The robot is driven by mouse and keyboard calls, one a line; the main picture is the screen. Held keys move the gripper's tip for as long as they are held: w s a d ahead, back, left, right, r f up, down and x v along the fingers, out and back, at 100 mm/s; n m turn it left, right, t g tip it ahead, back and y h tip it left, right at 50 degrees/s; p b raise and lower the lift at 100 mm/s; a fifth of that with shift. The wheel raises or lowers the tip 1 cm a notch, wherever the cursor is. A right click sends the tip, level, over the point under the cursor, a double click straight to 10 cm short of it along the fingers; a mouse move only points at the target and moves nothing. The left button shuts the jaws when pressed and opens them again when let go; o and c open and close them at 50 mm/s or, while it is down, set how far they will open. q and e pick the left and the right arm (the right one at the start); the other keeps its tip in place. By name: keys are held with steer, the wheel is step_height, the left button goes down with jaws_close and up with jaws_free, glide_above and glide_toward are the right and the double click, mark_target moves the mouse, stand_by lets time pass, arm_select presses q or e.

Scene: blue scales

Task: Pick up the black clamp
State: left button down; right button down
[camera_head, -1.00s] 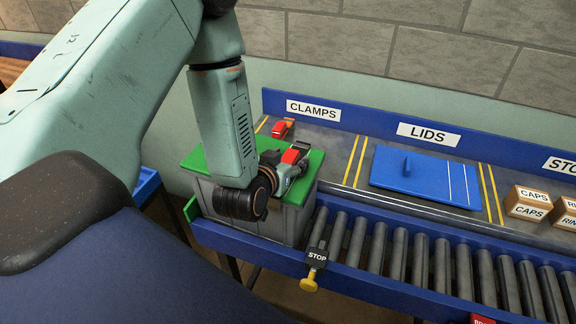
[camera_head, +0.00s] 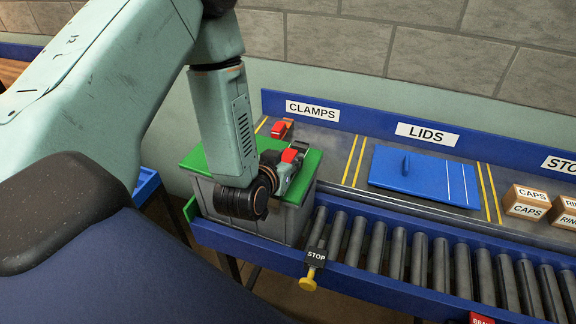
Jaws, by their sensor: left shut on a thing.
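My left gripper (camera_head: 292,170) reaches over the green lid of a grey box and is shut on the black clamp (camera_head: 300,145). The clamp is small and dark with a red part, and lies at the lid's back right area. The gripper hides part of it, and I cannot tell whether it touches the lid. My right gripper is out of view.
The grey box (camera_head: 290,228) with its green lid (camera_head: 313,165) stands at the left end of the roller conveyor (camera_head: 395,255). Behind it, another red clamp (camera_head: 279,130) lies under the CLAMPS sign.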

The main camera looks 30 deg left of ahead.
mark_target(288, 158)
arm_select(q)
steer(key=shift+a, duration=0.15)
steer(key=shift+d+r, duration=0.25)
steer(key=shift+r, duration=0.45)
step_height(288, 158, up, 8)
steer(key=shift+r+p, duration=0.15)
steer(key=shift+p, duration=0.6)
steer(key=shift+a+r, duration=0.15)
steer(key=shift+r, duration=0.05)
steer(key=shift+f, duration=0.1)
